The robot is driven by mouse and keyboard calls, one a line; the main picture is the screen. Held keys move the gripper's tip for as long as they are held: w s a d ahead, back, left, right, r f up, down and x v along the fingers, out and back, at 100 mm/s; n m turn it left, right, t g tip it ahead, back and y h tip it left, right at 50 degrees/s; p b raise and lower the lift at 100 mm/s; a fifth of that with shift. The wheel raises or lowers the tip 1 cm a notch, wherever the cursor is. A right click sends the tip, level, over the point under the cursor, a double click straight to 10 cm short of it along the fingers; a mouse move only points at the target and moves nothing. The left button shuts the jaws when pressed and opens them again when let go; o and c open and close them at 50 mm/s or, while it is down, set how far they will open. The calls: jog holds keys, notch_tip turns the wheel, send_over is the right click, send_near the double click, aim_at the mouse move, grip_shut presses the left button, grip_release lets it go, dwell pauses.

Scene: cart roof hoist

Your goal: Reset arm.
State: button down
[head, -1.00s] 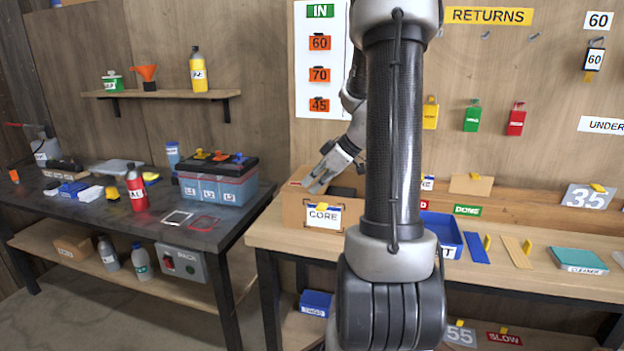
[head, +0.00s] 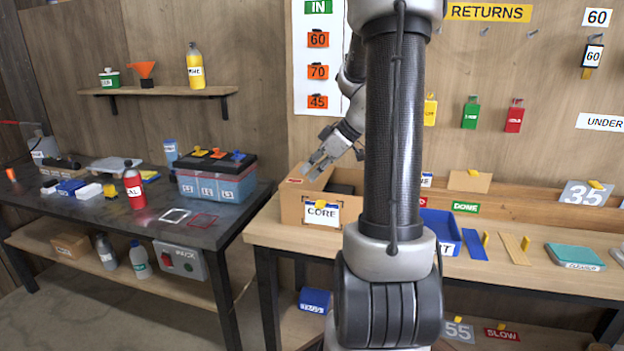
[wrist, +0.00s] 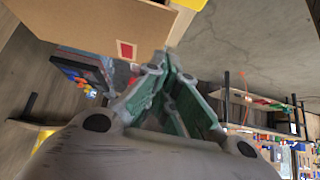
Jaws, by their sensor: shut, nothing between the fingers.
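My gripper (head: 318,172) is above the open cardboard box labelled CORE (head: 291,208), near its left rim, in the head view. In the wrist view my gripper (wrist: 172,62) has its fingers together with nothing between them. The CORE box stands on the left end of the wooden bench, and a dark item shows inside it. A cardboard wall with a small red mark (wrist: 126,50) shows close to the fingers in the wrist view. My own arm hides part of the box's right side.
A blue bin (head: 441,228) stands on the wooden bench (head: 520,283) right of my arm. A dark table (head: 95,225) at left holds a toolbox (head: 216,180) and a red bottle (head: 134,188). A gap separates the two tables. The wall holds hanging tags (head: 470,113).

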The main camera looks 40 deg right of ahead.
notch_tip(320, 180, up, 7)
jog(key=s+a+f+m+g+h, duration=0.1)
jog(key=s+f+m+g+h, duration=0.2)
jog(key=s+m, duration=0.7)
jog(key=s+a+r+n+t+h, duration=0.1)
jog(key=s+a+r+n+h, duration=0.1)
jog(key=s+a, duration=0.8)
jog(key=shift+s+a+r, duration=0.35)
jog(key=shift+s+r, duration=0.05)
jog(key=shift+r, duration=0.1)
